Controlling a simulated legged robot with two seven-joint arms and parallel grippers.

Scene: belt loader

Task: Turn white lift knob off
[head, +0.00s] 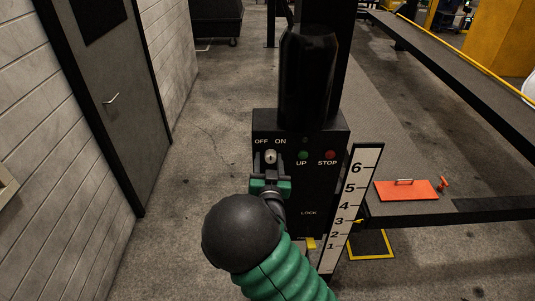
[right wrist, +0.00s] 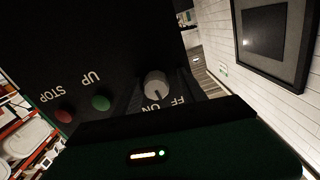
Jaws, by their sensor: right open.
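The white lift knob (head: 270,157) is on the front of a black control box (head: 313,210), under the OFF and ON labels. In the right wrist view the round knob (right wrist: 155,84) shows a dark pointer mark near the upside-down ON and OFF lettering; I cannot tell exactly which label it points at. My right gripper (head: 270,171) is open just below and in front of the knob, with its dark fingers close to it. I cannot tell whether they touch it. My left gripper is not in view.
A green UP button (head: 303,155) and a red STOP button (head: 330,155) are right of the knob. A numbered height scale (head: 352,205) stands beside the box. A lift ramp with an orange plate (head: 406,190) is at the right. A grey door (head: 115,100) and open floor lie left.

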